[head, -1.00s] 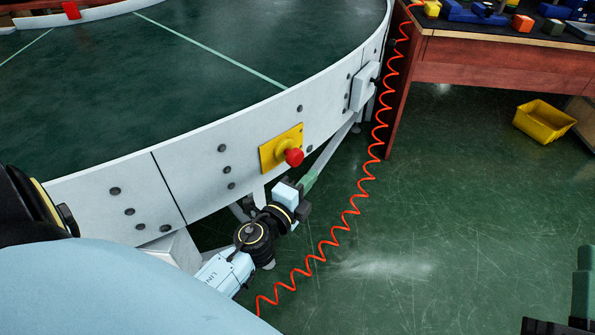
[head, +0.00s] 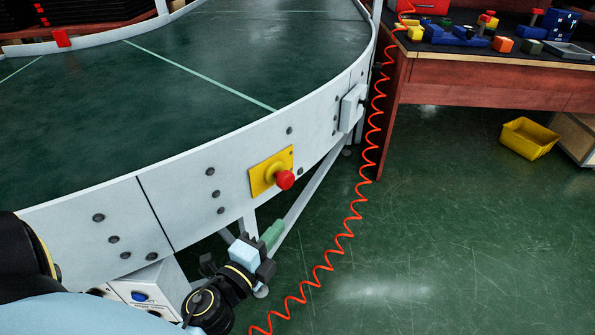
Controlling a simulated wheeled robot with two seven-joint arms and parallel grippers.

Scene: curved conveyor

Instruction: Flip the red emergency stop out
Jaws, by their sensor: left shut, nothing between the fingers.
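The red emergency stop button (head: 285,179) sticks out from a yellow plate (head: 262,176) on the white outer side of the curved conveyor (head: 220,192). My left gripper (head: 272,234) is below the button in the head view, its green fingertips angled up and to the right. The fingers are shut with nothing between them. A clear gap shows between the fingertips and the button. My right gripper is out of view.
A coiled red hose (head: 352,217) hangs to the floor right of the button. A white box (head: 351,107) sits farther along the conveyor side. A wooden workbench (head: 480,83) with blocks stands at the upper right, with a yellow bin (head: 527,139) on the floor. Open floor lies right of the hose.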

